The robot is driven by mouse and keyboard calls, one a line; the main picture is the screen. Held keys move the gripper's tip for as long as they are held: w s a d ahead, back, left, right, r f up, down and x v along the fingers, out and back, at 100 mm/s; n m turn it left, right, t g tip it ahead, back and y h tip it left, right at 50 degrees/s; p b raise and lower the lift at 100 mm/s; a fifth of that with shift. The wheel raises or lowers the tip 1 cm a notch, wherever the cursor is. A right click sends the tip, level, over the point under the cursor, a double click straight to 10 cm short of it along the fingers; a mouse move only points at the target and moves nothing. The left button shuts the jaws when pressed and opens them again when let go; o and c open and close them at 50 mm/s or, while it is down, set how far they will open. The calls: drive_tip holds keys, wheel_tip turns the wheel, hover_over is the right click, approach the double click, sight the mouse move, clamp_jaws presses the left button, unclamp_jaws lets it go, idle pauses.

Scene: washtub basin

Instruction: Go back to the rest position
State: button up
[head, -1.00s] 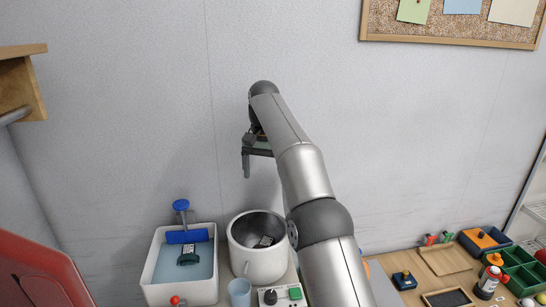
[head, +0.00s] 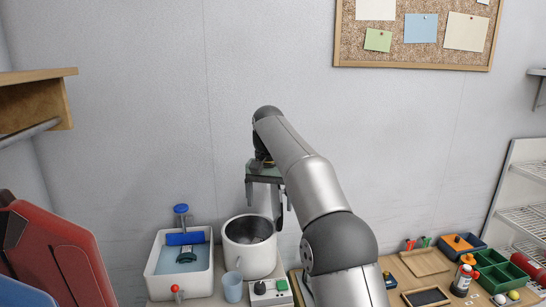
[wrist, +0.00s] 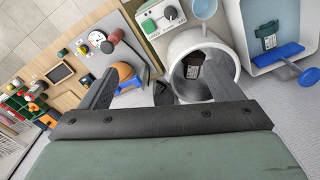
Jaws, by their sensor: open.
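My gripper (head: 265,208) hangs from the bent arm in front of the wall, above the white pot (head: 235,260). Its two fingers are apart, pointing down, with nothing between them. In the wrist view my gripper (wrist: 158,82) also shows both fingers spread and empty. The pot is below it, and a dark labelled block (wrist: 193,64) lies inside the pot. No gripper contact with any object shows.
A cup (head: 232,287) and switch box (head: 270,292) sit in front. Trays (head: 500,275) lie right. The wall is close behind.

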drive_tip(key=s+d+f+n+b, duration=0.1)
drive_tip(key=s+d+f, duration=0.1)
drive_tip(key=s+d, duration=0.55)
drive_tip(key=s+d+f+n+b, duration=0.15)
drive_tip(key=s+d, duration=0.25)
drive_tip(key=s, duration=0.7)
drive_tip(key=s+d+f, duration=0.2)
drive_tip(key=s+f, duration=0.5)
drive_tip(key=s, duration=0.3)
drive_tip(key=s+d+f, duration=0.2)
drive_tip(key=s+f, duration=0.5)
drive_tip(key=s, duration=0.3)
drive_tip(key=shift+s+d+f+t, duration=0.15)
drive_tip(key=shift+s+d+t, duration=0.1)
drive_tip(key=shift+t, duration=0.15)
